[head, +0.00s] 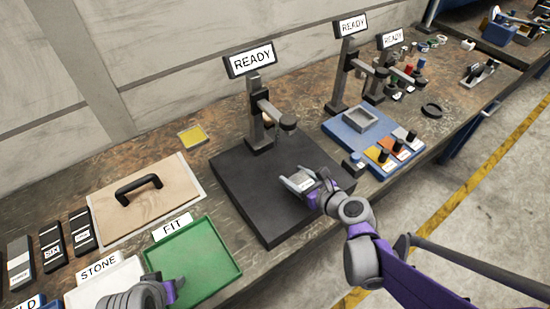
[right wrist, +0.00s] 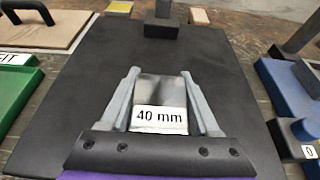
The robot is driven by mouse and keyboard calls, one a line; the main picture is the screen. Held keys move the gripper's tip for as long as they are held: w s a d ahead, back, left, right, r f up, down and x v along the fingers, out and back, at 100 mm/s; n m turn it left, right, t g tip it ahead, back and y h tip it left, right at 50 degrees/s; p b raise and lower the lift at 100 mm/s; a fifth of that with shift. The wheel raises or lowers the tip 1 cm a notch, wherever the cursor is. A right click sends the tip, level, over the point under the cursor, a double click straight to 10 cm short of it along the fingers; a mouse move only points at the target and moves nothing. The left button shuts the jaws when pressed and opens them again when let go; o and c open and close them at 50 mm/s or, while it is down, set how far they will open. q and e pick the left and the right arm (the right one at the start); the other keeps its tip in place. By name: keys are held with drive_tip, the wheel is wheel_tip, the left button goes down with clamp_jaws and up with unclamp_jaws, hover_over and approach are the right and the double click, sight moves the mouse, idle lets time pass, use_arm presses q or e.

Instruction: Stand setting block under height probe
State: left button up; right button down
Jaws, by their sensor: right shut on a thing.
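The setting block (right wrist: 160,91), a grey metal block with a white "40 mm" label, sits between the two fingers of my right gripper (right wrist: 162,78). In the head view my right gripper (head: 299,183) is shut on it over the front right part of the black base plate (head: 250,205). I cannot tell whether the block touches the plate. The height probe (head: 287,121) hangs from the stand's arm behind the gripper, under a "READY" display (head: 252,60). The block is in front of the probe, not under it. My left gripper (head: 172,291) shows partly at the bottom edge; its fingers are unclear.
A green "FIT" tray (head: 205,258) and a wooden board with a black handle (head: 120,205) lie left of the plate. A yellow pad (head: 193,135) lies behind. A blue fixture (head: 350,137) with small coloured blocks stands close on the right.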

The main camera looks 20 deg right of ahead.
use_arm(q)
drive_tip(key=shift+r, duration=0.2)
use_arm(e)
drive_tip(key=w+a, duration=0.1)
drive_tip(key=w, duration=0.2)
drive_tip(key=w+a, duration=0.1)
drive_tip(key=w, duration=0.2)
drive_tip(key=w+a, duration=0.1)
drive_tip(key=w, duration=0.2)
drive_tip(key=shift+w+a, duration=0.15)
drive_tip(key=shift+a, duration=0.1)
drive_tip(key=shift+w+f, duration=0.2)
drive_tip(key=shift+w, duration=0.05)
drive_tip(key=shift+s+f, duration=0.15)
drive_tip(key=shift+f, duration=0.35)
use_arm(q)
drive_tip(key=shift+f, duration=0.15)
use_arm(e)
drive_tip(key=shift+f, duration=0.1)
use_arm(q)
drive_tip(key=shift+f, duration=0.15)
use_arm(e)
drive_tip(key=shift+f, duration=0.15)
drive_tip(key=shift+c, duration=0.6)
unclamp_jaws()
use_arm(q)
drive_tip(key=shift+r, duration=0.2)
use_arm(e)
drive_tip(key=shift+r, duration=0.2)
